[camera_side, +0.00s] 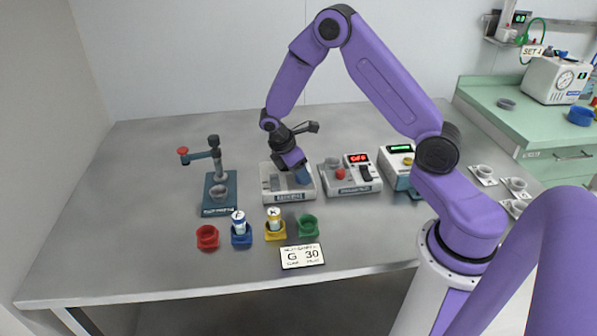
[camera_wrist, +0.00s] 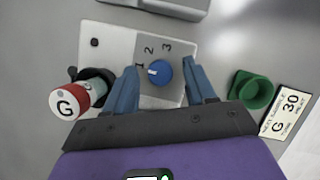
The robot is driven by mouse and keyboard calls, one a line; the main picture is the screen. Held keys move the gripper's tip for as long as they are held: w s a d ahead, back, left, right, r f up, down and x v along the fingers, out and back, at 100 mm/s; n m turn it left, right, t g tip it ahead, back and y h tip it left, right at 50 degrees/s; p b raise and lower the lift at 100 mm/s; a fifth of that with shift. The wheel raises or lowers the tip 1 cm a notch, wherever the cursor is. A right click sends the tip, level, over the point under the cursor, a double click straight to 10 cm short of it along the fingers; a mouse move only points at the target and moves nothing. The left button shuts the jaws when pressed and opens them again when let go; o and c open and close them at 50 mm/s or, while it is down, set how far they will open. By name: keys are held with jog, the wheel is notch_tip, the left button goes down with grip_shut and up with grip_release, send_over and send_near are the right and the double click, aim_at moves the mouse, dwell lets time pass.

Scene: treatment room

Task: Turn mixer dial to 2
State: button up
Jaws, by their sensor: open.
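The mixer (camera_side: 271,196) is a pale box on the table, below my gripper (camera_side: 303,177) in the side view. In the wrist view its blue round dial (camera_wrist: 160,73) sits on a grey panel (camera_wrist: 158,95) marked 1, 2 and 3. The dial's white mark points left, towards the 1. My gripper (camera_wrist: 161,72) is open, with one blue finger on each side of the dial. I cannot tell whether the fingers touch it. In the side view the gripper hides the dial.
A vial with a red end marked G (camera_wrist: 67,103) is close to the left finger. A green cup (camera_wrist: 252,91) and a card (camera_wrist: 290,115) lie right. In the side view, a device with a red display (camera_side: 352,184) stands right of the mixer and a stand (camera_side: 219,190) left.

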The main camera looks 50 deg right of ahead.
jog(key=shift+f, duration=0.1)
grip_shut()
jog(key=shift+m, duration=0.3)
jog(key=m, duration=0.2)
jog(key=m+g+y, duration=0.1)
jog(key=m, duration=0.1)
jog(key=shift+w+d+g, duration=0.1)
jog(key=shift+w+g, duration=0.05)
jog(key=shift+g, duration=0.15)
jog(key=shift+m+g+y, duration=0.4)
jog(key=shift+m+y, duration=0.2)
jog(key=shift+m, duration=1.5)
jog(key=shift+d, duration=0.1)
grip_release()
